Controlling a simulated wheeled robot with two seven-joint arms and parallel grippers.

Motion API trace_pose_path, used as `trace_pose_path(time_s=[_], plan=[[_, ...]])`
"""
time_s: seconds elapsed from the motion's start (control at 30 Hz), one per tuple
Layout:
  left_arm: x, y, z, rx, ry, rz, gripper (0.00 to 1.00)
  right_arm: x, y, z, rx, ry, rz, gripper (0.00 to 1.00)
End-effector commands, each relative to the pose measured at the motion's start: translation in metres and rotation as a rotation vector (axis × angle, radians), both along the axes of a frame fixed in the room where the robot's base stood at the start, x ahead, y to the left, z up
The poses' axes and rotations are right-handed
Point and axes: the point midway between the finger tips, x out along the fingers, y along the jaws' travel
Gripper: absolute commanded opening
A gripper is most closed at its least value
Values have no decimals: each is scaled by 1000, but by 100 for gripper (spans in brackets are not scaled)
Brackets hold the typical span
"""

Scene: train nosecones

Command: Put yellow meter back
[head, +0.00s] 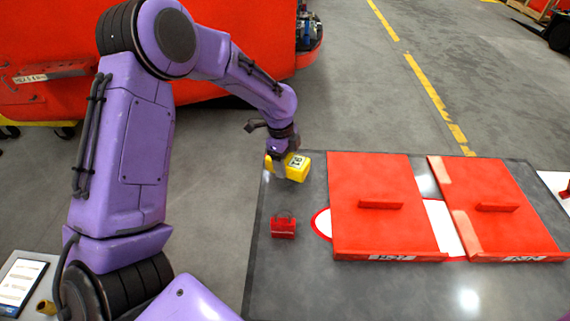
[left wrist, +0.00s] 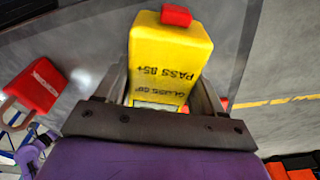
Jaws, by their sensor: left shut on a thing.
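The yellow meter (head: 298,166) is a small yellow box with black print, held near the far left corner of the grey table (head: 290,285). In the left wrist view the meter (left wrist: 168,62) fills the space between the fingers, with a red piece at its end and "PASS 85+" on its side. My left gripper (head: 279,168) is shut on the meter. I cannot tell from the head view whether the meter touches the table. My right gripper is not in view.
A red padlock-like block (head: 283,228) lies on the table nearer than the meter; it also shows in the left wrist view (left wrist: 37,87). Two red panels with handles, a left one (head: 375,190) and a right one (head: 497,190), cover the table's middle and right. The table's near left part is clear.

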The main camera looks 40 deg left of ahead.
Motion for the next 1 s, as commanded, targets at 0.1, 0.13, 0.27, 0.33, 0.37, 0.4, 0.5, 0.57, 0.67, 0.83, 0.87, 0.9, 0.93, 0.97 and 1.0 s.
trace_pose_path(time_s=[0.1, 0.13, 0.27, 0.33, 0.37, 0.4, 0.5, 0.57, 0.67, 0.83, 0.87, 0.9, 0.93, 0.97, 1.0], plan=[[-1, 3, -17, 1, 6, 0, 16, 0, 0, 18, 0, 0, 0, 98], [0, 3, -21, 0, 5, 1, 16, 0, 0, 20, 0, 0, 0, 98], [1, 3, -33, 0, 0, 0, 16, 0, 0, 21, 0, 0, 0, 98], [1, 3, -34, 0, -1, 0, 16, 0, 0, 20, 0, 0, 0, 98], [1, 2, -34, 0, -1, 0, 16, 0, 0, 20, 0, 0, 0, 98], [1, 2, -34, 0, -1, 0, 16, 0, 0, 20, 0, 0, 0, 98], [1, 2, -36, 0, 0, 0, 16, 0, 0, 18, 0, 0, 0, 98], [1, 2, -38, -1, 0, 1, 16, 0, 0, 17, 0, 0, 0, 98], [0, 2, -37, 0, 1, 1, 94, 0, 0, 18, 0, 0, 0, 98], [0, 2, -37, 0, 1, 1, 94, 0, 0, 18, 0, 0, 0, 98], [0, 2, -37, 0, 1, 1, 94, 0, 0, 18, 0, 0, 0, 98], [0, 2, -36, 0, 1, 1, 94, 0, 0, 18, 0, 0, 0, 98], [1, 2, -35, 0, 1, 1, 94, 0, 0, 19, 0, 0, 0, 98], [1, 2, -33, 0, 0, 0, 94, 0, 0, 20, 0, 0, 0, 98], [1, 3, -31, 0, -1, 0, 94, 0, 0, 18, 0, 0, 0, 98]])
